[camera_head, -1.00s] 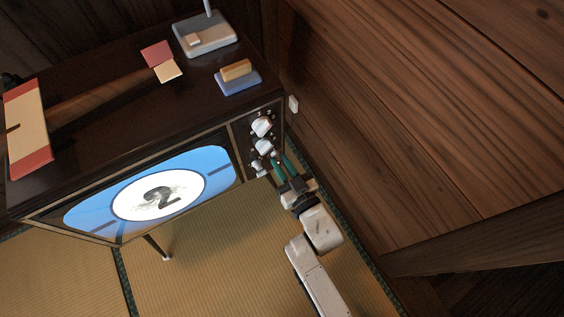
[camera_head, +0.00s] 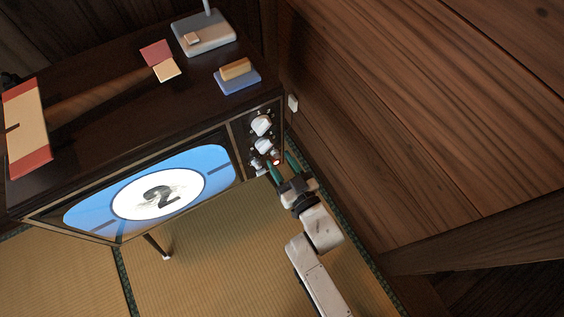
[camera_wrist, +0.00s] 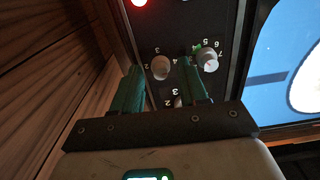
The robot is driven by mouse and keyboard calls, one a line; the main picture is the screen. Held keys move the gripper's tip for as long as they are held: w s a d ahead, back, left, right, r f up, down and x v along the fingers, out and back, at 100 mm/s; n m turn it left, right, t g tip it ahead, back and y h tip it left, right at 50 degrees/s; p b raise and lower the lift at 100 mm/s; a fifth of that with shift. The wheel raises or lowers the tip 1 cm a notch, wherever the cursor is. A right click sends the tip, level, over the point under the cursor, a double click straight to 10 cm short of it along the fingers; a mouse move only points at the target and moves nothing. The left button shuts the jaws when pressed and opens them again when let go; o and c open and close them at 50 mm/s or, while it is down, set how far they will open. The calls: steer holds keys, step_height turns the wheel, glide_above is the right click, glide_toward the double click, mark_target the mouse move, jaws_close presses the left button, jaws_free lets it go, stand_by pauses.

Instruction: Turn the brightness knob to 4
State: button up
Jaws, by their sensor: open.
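A television (camera_head: 150,128) has a dark control panel on the right of its front. In the head view the panel carries a large upper knob (camera_head: 261,125), a large lower knob (camera_head: 264,146) and smaller controls below. My gripper (camera_head: 282,167) is open in front of the panel's bottom. In the wrist view a beige knob (camera_wrist: 161,67) lies beyond the gap between my green fingers (camera_wrist: 160,88). A pale knob (camera_wrist: 207,60) sits partly behind the right fingertip; contact is unclear. Upside-down numerals surround both. I cannot read which is brightness, nor its setting.
A red light (camera_wrist: 139,2) glows on the panel. The lit screen (camera_head: 190,178) shows a 2. A wooden wall (camera_head: 420,110) stands close on the right. Tatami (camera_head: 220,255) below is clear.

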steer(key=p+v, duration=0.2)
steer(key=v, duration=0.8)
steer(key=shift+s+d, duration=0.25)
steer(key=shift+s, duration=0.05)
steer(key=d+f+m+g+h, duration=0.1)
steer(key=d+m+g+h, duration=0.65)
steer(key=d, duration=0.85)
steer(key=s+d+r+g+h, duration=0.1)
steer(key=s+d+r+g, duration=0.25)
steer(key=s, duration=0.45)
steer(key=s+d+r+g+h, duration=0.25)
steer(key=s+d, duration=0.25)
steer(key=s, duration=0.4)
step_height(320, 180, up, 21)
steer(key=p, duration=2.1)
steer(key=shift+a+y+p, duration=0.2)
steer(key=shift+y+p, duration=0.15)
steer(key=shift+y, duration=0.05)
